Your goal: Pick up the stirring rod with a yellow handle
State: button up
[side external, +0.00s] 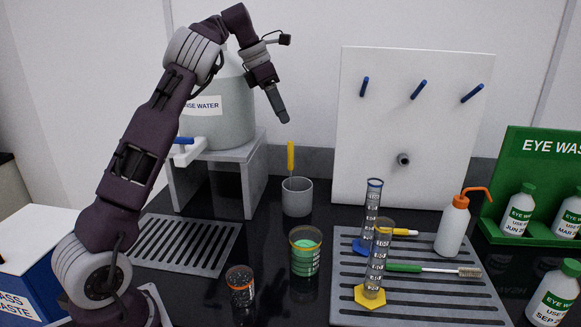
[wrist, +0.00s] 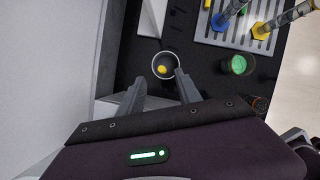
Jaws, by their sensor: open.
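The stirring rod's yellow handle (side external: 291,157) stands nearly upright out of a grey cup (side external: 297,198) in the side external view. In the wrist view the handle shows end-on as a yellow spot (wrist: 162,70) inside the round cup (wrist: 154,74). My gripper (side external: 284,119) is above the handle, slightly left of it in the side external view, and apart from it. In the wrist view my gripper (wrist: 159,78) has its two fingers spread and empty, with the cup showing between and beyond the fingertips.
A green-filled beaker (side external: 305,252) and a small dark beaker (side external: 240,284) stand in front. A rinse water tank (side external: 218,120) stands on a stand at left. A grey rack mat (side external: 400,300) holds cylinders and brushes at right. A white pegboard (side external: 400,130) rises behind.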

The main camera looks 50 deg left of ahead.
send_near(290, 168)
jog(key=w, duration=0.1)
jog(key=x, duration=0.7)
jog(key=shift+w+f, duration=0.3)
jog(key=shift+w, duration=0.05)
grip_shut()
